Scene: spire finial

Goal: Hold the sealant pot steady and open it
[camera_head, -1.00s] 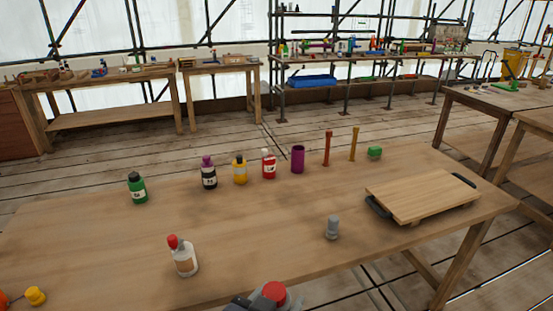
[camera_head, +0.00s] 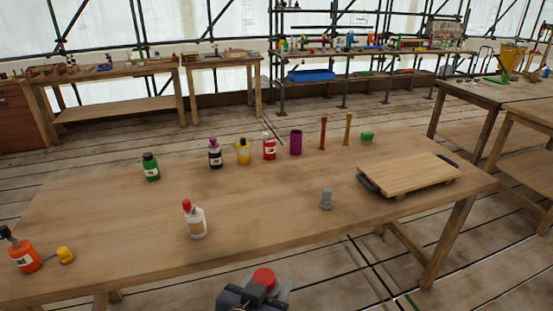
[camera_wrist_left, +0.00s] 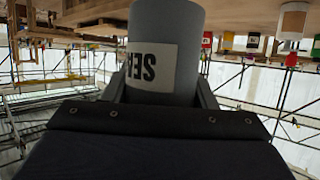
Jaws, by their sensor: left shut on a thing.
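The sealant pot is a grey cylinder with a red lid (camera_head: 264,278) at the bottom middle of the head view. In the left wrist view the grey pot (camera_wrist_left: 165,35) fills the middle, with a white label reading "SE..." upside down. My left gripper (camera_wrist_left: 160,90) is shut on the pot, one finger on each side. In the head view the dark left gripper (camera_head: 248,297) holds the pot in front of the table's near edge. The lid appears to be on. My right gripper is in neither view.
The table (camera_head: 270,220) bears a white bottle with a red cap (camera_head: 195,221), an orange bottle (camera_head: 22,253), a yellow piece (camera_head: 66,256), a grey piece (camera_head: 326,199), a wooden board (camera_head: 408,175) and a back row of coloured bottles. Its middle is clear.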

